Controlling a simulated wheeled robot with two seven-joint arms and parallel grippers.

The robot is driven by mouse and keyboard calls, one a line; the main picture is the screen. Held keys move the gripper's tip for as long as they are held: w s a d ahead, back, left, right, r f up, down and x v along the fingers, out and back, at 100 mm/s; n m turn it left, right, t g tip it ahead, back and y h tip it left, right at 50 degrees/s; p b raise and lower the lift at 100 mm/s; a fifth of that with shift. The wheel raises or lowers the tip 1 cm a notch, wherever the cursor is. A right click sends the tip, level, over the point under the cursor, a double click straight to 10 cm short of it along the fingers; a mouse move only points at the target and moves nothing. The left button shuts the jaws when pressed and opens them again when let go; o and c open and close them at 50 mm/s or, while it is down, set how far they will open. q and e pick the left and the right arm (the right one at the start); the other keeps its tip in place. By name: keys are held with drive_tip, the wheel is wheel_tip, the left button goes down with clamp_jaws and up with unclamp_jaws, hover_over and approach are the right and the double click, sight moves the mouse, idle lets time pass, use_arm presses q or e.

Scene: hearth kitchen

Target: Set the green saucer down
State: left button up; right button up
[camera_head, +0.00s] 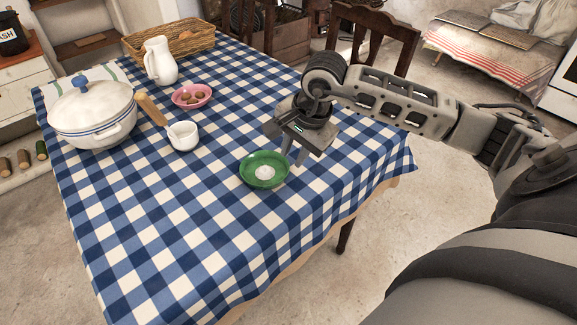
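My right gripper (293,157) points down at the saucer's right rim. Its two fingers show a gap between them, and the tips are at or just beside the rim. Whether they pinch the rim is too small to tell. My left gripper is not in view.
The table has a blue and white checked cloth (180,240). A white lidded pot (92,115), wooden-handled white pan (183,136), pink bowl (192,104), white pitcher (160,62) and wicker basket (185,45) stand left and back. The table's front is clear.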

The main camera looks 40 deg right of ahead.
drive_tip(key=shift+v, duration=1.6)
